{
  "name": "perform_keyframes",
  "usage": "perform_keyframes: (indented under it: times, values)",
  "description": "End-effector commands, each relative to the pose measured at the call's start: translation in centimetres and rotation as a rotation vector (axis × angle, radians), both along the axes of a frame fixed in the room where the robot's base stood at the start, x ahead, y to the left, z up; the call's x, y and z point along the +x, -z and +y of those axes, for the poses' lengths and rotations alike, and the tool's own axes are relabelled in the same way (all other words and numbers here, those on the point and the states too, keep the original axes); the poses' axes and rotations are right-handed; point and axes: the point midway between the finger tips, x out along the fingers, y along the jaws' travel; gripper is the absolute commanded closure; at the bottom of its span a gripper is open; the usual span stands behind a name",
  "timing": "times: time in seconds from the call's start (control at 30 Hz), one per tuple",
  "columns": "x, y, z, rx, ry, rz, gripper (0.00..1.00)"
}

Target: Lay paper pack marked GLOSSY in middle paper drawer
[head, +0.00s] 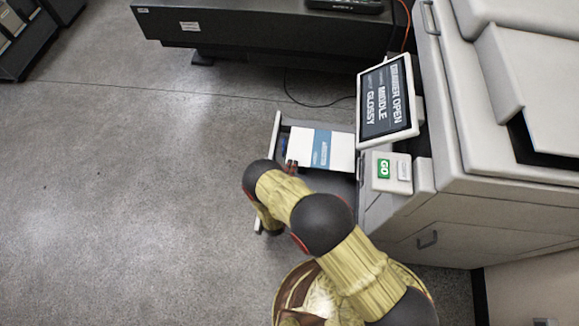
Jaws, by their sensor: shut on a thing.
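The paper pack (341,152) is white with a blue band; its lettering is too small to read. It lies flat in or just above the open drawer (271,137) of the large copier; I cannot tell if it touches the drawer floor. My gripper (291,165) is at the pack's left end, shut on it, and largely hidden behind my arm. The tilted screen (388,98) reads "DRAWER OPEN", "MIDDLE", "GLOSSY". My arm covers the near part of the drawer.
The grey copier body (470,215) stands to the right, with a panel bearing a green GO button (384,169) beside the drawer. A dark bench (240,28) stands at the back, with a black cable (310,101) on the floor.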

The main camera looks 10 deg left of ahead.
Motion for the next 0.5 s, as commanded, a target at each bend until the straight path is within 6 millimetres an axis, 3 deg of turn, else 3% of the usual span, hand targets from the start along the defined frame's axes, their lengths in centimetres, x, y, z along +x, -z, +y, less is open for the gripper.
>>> perform_keyframes:
  times: [0.5]
  values:
    - [2.0,3.7,-2.0,0.001,0.000,-0.002,1.00]
